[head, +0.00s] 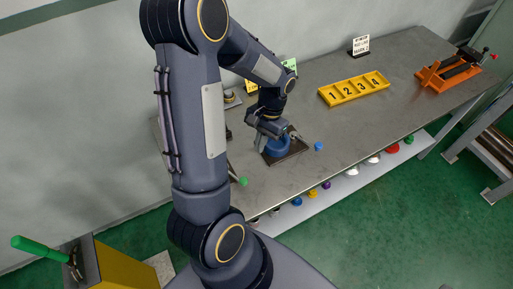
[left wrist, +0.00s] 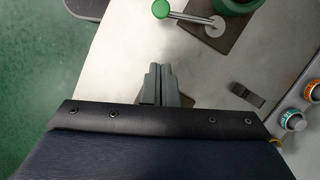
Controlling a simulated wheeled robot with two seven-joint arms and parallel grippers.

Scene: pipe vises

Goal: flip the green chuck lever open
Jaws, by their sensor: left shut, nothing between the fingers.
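The green chuck (left wrist: 236,4) shows at the top edge of the left wrist view, on a dark base plate. Its lever, a metal rod with a green ball knob (left wrist: 160,9), reaches left from a round pivot. In the head view the green knob (head: 243,181) shows beside my arm, which hides most of that chuck. My left gripper (left wrist: 160,70) is shut and empty, with the lever apart from its fingertips in the picture. In the head view my left gripper (head: 294,134) appears close to the blue chuck (head: 277,147). My right gripper is not in view.
The blue chuck's lever ends in a blue knob (head: 318,146). A yellow numbered tray (head: 354,88) and an orange vise (head: 456,69) stand farther along the grey bench (head: 400,100). Several coloured knobs line the front shelf. A green handle (head: 40,249) tops a yellow stand at lower left.

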